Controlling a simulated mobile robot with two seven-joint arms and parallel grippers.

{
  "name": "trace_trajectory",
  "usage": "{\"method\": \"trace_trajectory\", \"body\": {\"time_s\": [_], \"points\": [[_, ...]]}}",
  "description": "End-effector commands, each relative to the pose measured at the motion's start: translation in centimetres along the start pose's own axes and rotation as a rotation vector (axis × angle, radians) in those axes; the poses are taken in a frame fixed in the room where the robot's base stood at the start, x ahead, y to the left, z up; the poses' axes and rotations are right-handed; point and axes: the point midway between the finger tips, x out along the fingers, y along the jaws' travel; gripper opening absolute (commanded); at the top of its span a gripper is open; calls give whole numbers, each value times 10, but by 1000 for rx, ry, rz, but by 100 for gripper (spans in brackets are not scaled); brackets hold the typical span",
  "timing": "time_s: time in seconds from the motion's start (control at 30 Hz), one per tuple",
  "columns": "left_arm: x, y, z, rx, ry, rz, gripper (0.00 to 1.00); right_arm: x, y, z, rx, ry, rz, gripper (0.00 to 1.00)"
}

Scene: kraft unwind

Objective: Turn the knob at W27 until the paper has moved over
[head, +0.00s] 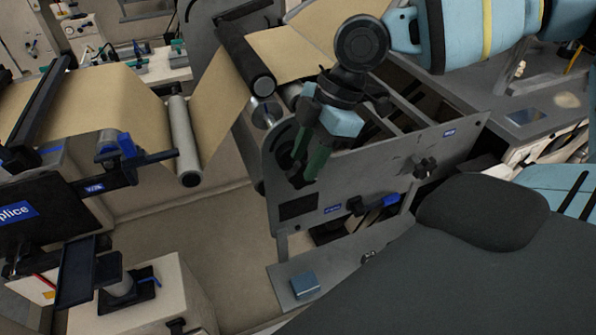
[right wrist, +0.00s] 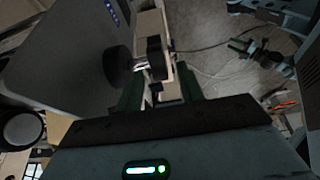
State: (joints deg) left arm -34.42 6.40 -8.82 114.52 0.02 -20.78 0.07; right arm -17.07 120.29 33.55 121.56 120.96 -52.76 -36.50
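The brown kraft paper (head: 215,90) runs from the left over a pale roller (head: 185,140) and up to dark rollers. My right gripper (head: 305,162) points down at the near face of the grey side panel (head: 400,155). In the right wrist view its green fingers (right wrist: 160,90) are apart. A black knob (right wrist: 118,67) on a shiny shaft and a dark lobed piece (right wrist: 155,58) show between and beyond the fingers; contact cannot be told. The panel's small labels are too small to read surely. My left gripper (right wrist: 240,46) shows only small and dark in the right wrist view.
A splice station (head: 60,200) stands at left. A small blue-grey block (head: 304,285) lies on a low plate below. Floor shows between.

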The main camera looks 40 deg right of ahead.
Motion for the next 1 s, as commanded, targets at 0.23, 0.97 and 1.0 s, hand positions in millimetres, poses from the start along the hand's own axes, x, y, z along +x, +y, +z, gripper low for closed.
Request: {"method": "trace_trajectory", "body": {"time_s": [0.23, 0.97, 1.0], "points": [[1, 0, 3, -1, -5, 0, 38, 33, 0, 1, 0, -3, -2, 38], [1, 0, 5, -2, -9, 0, 38, 40, 0, 0, 1, 0, 1, 0], [1, 0, 5, -2, -9, 0, 38, 40, 0, 0, 1, 0, 1, 0]]}}
